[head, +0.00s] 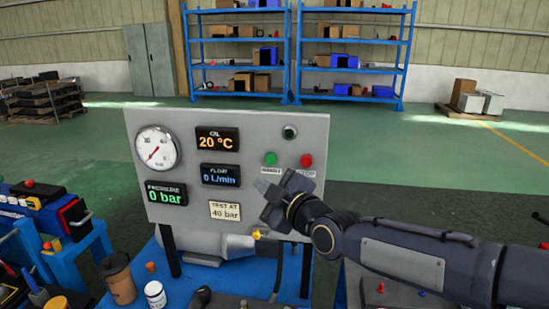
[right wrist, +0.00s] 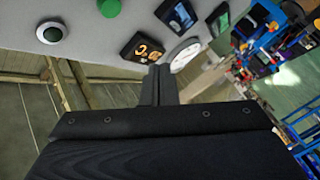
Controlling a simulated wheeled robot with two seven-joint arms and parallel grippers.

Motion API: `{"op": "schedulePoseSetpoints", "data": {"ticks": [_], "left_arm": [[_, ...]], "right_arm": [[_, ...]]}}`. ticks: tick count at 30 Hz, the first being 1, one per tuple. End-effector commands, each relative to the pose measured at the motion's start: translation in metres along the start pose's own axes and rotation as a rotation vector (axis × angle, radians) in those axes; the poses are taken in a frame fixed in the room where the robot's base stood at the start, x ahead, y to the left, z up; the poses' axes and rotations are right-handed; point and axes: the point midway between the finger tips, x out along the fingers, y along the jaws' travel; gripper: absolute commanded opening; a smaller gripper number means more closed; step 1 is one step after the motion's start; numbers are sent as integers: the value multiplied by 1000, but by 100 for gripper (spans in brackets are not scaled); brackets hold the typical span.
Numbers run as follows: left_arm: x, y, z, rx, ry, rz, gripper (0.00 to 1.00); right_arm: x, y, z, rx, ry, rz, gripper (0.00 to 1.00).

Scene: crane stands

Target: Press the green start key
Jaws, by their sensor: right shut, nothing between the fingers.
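The green start key (head: 270,158) is a round button on the grey panel (head: 232,122), left of a red button (head: 306,160). A label under the green key is partly legible; the red one's label is partly hidden by my gripper. My right gripper (head: 264,184) is shut and empty, just below the green key in the head view. I cannot tell its exact gap to the panel. In the right wrist view the green key (right wrist: 110,8) is at the top edge, and the shut fingers (right wrist: 160,85) point toward the panel, apart from the key. My left gripper is not in view.
The panel carries a gauge (head: 156,149), a dark round lamp or button (head: 289,132), and displays reading 20 °C, 0 L/min and 0 bar (head: 166,194). A note says "TEST AT 40 bar" (head: 224,210). A brown cup (head: 118,279) and white jar (head: 155,294) stand below left.

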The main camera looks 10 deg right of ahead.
Motion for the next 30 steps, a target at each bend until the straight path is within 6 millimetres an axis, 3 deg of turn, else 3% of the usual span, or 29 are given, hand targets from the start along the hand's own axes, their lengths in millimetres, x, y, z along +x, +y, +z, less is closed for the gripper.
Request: {"op": "schedulePoseSetpoints", "data": {"ticks": [10, 22, 30], "left_arm": [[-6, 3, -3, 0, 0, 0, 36], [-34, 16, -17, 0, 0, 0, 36], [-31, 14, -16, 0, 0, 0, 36]], "right_arm": [[6, 6, 4, 2, -4, -3, 0], [43, 34, 32, 6, -5, -3, 0], [59, 42, 44, 2, -2, -2, 0]]}}
